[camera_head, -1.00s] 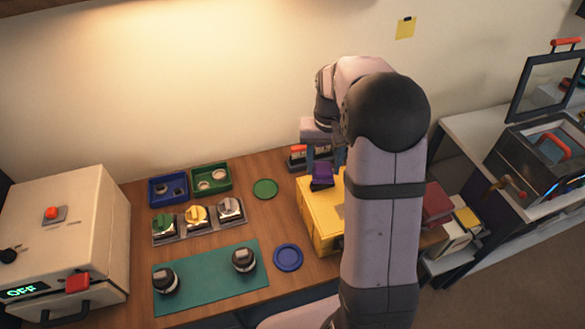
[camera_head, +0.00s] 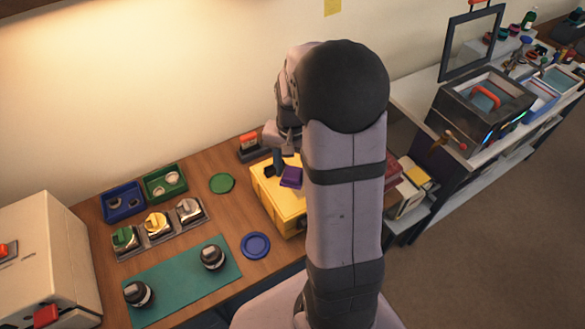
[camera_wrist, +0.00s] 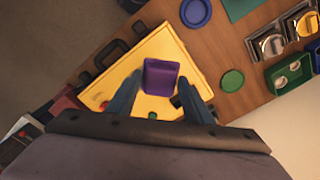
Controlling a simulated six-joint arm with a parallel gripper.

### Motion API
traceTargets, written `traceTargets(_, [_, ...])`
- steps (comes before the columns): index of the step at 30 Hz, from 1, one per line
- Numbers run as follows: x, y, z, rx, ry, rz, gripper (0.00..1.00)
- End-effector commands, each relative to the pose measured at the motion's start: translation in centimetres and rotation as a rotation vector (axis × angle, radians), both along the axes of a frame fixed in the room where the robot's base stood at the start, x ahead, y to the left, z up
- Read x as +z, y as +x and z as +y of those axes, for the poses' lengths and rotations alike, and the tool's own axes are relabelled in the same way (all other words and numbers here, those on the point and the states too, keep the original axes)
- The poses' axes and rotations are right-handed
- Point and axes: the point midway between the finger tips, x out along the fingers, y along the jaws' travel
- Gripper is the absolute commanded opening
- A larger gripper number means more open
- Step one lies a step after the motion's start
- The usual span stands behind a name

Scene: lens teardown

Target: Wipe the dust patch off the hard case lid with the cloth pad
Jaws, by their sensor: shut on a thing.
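The yellow hard case (camera_head: 268,193) stands on the wooden table, partly hidden by my arm; its lid (camera_wrist: 177,55) fills the middle of the wrist view. The purple cloth pad (camera_head: 291,178) is at the lid, and it also shows between my fingers in the wrist view (camera_wrist: 160,77). My gripper (camera_wrist: 161,82) is shut on the pad and is over the lid. I cannot tell for sure whether the pad touches the lid. I cannot make out the dust patch in the current views; part of the lid is behind my arm and the pad.
A green disc (camera_head: 222,183) and a blue dish (camera_head: 256,245) lie left of the case. Further left are a green bin (camera_head: 165,182), a blue bin (camera_head: 123,205), lens parts and a teal mat (camera_head: 180,281). Books (camera_head: 408,190) stand close to the case's right.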

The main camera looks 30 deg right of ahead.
Motion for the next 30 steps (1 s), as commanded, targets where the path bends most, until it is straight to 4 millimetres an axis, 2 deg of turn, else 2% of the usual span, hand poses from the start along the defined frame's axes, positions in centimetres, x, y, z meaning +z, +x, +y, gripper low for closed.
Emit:
traceTargets(24, [-8.1, 0.0, -0.1, 0.001, 0.001, 0.003, 0.28])
traceTargets(26, [-7.5, 0.1, -0.8, -0.001, 0.0, 0.0, 0.25])
traceTargets(30, [-7.7, 0.1, -2.1, -0.001, 0.0, 0.0, 0.25])
